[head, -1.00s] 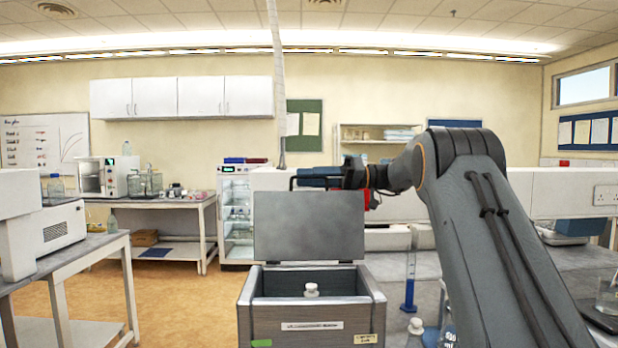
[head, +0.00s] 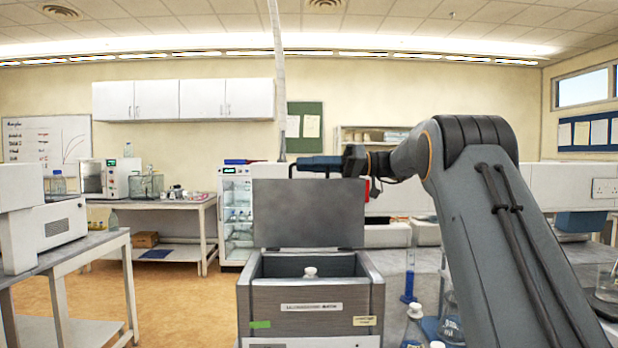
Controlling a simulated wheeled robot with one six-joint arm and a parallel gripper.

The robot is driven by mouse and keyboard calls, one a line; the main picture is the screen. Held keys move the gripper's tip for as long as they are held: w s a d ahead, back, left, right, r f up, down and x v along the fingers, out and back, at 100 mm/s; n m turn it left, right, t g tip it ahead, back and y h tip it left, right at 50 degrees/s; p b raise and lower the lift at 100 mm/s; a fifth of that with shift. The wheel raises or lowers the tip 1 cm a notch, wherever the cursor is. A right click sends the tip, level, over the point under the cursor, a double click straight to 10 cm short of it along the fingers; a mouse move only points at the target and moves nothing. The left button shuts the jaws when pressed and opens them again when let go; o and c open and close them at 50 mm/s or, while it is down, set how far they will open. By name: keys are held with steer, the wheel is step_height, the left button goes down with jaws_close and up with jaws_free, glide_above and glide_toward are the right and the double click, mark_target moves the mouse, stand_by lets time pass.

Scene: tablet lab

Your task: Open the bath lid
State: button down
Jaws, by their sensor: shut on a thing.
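The bath (head: 310,295) is a grey metal box on the bench in the lower middle of the head view. Its grey lid (head: 308,215) stands upright along the back edge, and the top is open. A white-capped bottle (head: 310,272) shows inside the bath. My gripper (head: 296,168) is at the lid's top edge, reaching in from the right, and is shut on the lid. The lid hides part of the gripper, so the exact grip point cannot be seen.
A blue-based cylinder (head: 408,285) and capped bottles stand right of the bath, close under my arm. A side bench with a white instrument (head: 45,235) is at left. Open floor (head: 185,300) lies between that bench and the bath.

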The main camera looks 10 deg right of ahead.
steer(key=shift+s+a+f+n+b, duration=0.15)
steer(key=shift+s+n+b, duration=0.25)
steer(key=shift+s+b, duration=0.7)
steer(key=shift+w, duration=0.15)
steer(key=c, duration=1.9)
jaws_free()
steer(key=shift+o, duration=0.2)
steer(key=s+d+b, duration=0.1)
steer(key=d+b, duration=0.1)
steer(key=d, duration=0.5)
steer(key=shift+s+d, duration=0.25)
steer(key=shift+d, duration=0.1)
steer(key=shift+d, duration=0.1)
